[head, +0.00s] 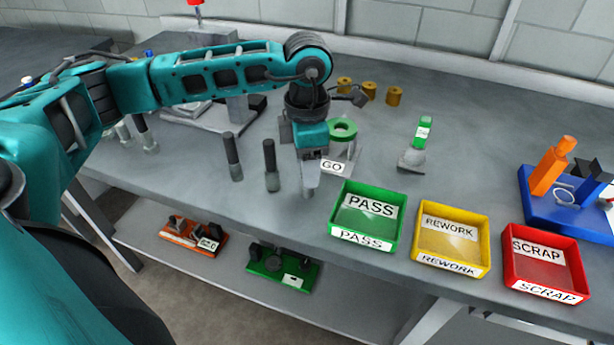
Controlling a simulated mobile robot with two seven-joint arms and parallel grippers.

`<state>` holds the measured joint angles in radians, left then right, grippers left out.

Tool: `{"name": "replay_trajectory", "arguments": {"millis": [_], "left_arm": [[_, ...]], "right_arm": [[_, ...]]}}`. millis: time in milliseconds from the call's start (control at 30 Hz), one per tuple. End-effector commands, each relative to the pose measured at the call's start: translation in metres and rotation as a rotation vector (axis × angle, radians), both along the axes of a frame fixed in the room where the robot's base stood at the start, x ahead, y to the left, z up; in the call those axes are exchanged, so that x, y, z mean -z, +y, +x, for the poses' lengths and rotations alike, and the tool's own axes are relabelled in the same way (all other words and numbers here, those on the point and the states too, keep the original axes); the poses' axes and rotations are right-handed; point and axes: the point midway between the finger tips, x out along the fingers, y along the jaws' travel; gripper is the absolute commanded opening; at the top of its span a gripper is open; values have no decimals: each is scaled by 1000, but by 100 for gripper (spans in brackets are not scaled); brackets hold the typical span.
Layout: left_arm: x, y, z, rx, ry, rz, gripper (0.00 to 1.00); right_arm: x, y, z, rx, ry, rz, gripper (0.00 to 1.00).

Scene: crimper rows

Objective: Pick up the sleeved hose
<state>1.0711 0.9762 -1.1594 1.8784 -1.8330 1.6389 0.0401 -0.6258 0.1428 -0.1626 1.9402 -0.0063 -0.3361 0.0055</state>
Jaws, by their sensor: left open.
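Two black hoses with grey sleeves at their lower ends stand on the grey bench: one on the left (232,155) and one nearer the middle (270,165). I cannot tell which one the task means. My left gripper (310,185) points down just right of the middle hose, apart from it, behind and left of the green PASS tray. It is open. I cannot tell whether anything is between its fingers. My right gripper is not in view.
A green PASS tray (342,217), a yellow REWORK tray (416,245) and a red SCRAP tray (509,270) line the front edge. A green GO gauge (343,130) stands behind the gripper. More hose parts (146,135) stand left. Brass pieces (394,96) sit at the back.

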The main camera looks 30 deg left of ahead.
Motion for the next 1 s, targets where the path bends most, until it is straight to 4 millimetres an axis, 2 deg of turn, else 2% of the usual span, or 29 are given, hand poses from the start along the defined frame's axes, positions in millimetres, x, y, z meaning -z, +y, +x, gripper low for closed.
{"name": "replay_trajectory", "arguments": {"millis": [100,633,1000], "left_arm": [[0,0,0,0,0,0,51],[-1,0,0,0,0,0,0],[-1,0,0,0,-1,-1,0]], "right_arm": [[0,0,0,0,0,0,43],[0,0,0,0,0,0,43],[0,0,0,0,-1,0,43]]}}
